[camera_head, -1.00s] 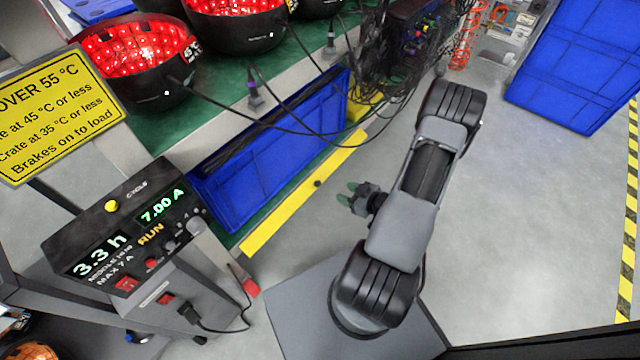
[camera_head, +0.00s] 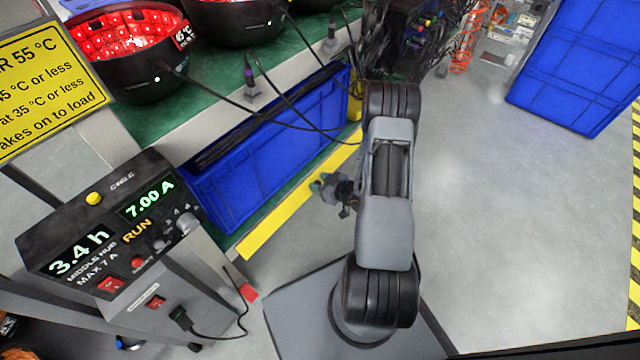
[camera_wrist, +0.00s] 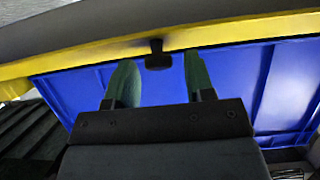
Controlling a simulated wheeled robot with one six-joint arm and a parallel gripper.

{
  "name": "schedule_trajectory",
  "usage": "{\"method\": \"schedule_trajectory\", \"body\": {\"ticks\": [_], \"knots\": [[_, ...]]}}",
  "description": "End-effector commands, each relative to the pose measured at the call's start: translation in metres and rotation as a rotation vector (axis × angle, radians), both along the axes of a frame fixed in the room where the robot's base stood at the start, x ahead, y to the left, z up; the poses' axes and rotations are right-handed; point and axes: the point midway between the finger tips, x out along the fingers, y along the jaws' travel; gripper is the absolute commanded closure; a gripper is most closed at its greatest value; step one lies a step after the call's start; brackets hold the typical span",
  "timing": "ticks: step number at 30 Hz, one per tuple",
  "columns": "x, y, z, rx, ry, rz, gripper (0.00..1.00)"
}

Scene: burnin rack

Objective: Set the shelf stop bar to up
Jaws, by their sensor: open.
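The yellow shelf stop bar (camera_head: 272,228) runs along the front edge of the lower shelf, low in front of a blue crate (camera_head: 235,180). In the wrist view the bar (camera_wrist: 220,33) crosses the top of the picture, with a dark knob (camera_wrist: 158,56) on it. My gripper (camera_head: 318,186) is close to the bar in the head view and hides part of it. In the wrist view my gripper (camera_wrist: 157,82) is open, its two green fingertips on either side of the knob. The knob looks just beyond the tips; I cannot tell if they touch it.
A control box (camera_head: 110,225) reading 3.4 h and 7.00 A stands at left, below a yellow sign (camera_head: 45,85). Red-lit black bowls (camera_head: 130,45) with hanging cables sit on the green upper shelf. Another blue crate (camera_head: 580,65) is at back right. The floor at right is clear.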

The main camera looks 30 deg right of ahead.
Motion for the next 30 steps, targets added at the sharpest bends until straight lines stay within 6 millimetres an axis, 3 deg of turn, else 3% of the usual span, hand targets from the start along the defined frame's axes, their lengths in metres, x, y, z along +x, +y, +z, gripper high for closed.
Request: {"method": "schedule_trajectory", "body": {"ticks": [5, 19, 30], "knots": [[-0.0001, 0.0000, 0.0000, 0.000, 0.000, 0.000, 0.51], [-0.0003, -0.0001, 0.0000, -0.001, 0.000, 0.000, 0.96], [-0.0003, 0.0000, 0.0008, -0.003, 0.008, 0.001, 0.96]]}}
